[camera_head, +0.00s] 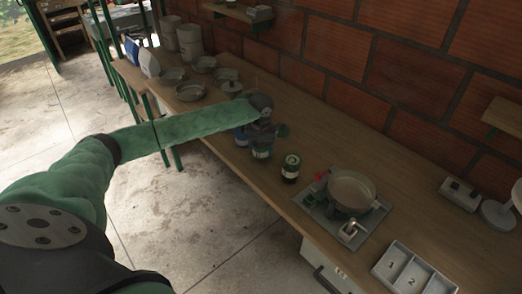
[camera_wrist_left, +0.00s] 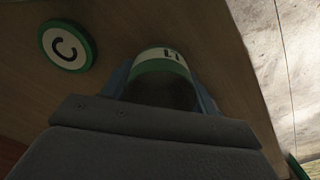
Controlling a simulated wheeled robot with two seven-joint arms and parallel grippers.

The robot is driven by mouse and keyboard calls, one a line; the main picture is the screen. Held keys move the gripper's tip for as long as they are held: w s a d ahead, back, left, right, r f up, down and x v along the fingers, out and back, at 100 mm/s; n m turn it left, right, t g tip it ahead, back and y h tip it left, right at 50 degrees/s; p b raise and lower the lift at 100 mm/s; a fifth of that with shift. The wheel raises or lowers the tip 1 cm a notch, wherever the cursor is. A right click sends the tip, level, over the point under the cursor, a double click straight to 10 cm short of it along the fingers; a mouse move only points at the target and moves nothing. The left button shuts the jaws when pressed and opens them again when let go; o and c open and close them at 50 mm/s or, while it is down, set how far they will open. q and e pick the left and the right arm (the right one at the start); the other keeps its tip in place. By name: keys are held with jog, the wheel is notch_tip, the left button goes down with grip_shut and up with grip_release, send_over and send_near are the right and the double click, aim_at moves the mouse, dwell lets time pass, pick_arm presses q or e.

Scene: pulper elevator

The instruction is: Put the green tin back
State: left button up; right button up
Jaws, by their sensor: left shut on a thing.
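My left gripper (camera_head: 262,138) is over the wooden counter, pointing down, and shut on a green-banded tin (camera_head: 261,152). In the left wrist view the tin (camera_wrist_left: 160,65) shows a white label and a green band between the two blue-grey fingers; its lower part is hidden by the gripper. I cannot tell whether it touches the counter. A second tin (camera_head: 290,167), dark with a pale band and green-rimmed lid, stands apart on the counter to its right. My right gripper is not in view.
A cooker with a pan (camera_head: 351,190) stands right of the tins. A grey tray with numbered compartments (camera_head: 412,272) is at the lower right. Several metal bowls (camera_head: 191,91) stand at the counter's far left. A brick wall (camera_head: 330,60) runs behind the counter.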

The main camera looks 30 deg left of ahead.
pick_arm(q)
jog(key=shift+f, duration=0.85)
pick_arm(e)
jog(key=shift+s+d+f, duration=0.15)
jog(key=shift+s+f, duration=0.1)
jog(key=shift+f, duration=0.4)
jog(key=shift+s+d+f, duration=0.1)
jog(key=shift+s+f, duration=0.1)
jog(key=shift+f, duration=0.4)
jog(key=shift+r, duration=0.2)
pick_arm(q)
jog(key=shift+f, duration=0.1)
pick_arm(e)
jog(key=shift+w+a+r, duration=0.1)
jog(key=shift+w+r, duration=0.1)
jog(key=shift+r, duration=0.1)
pick_arm(q)
jog(key=o, duration=1)
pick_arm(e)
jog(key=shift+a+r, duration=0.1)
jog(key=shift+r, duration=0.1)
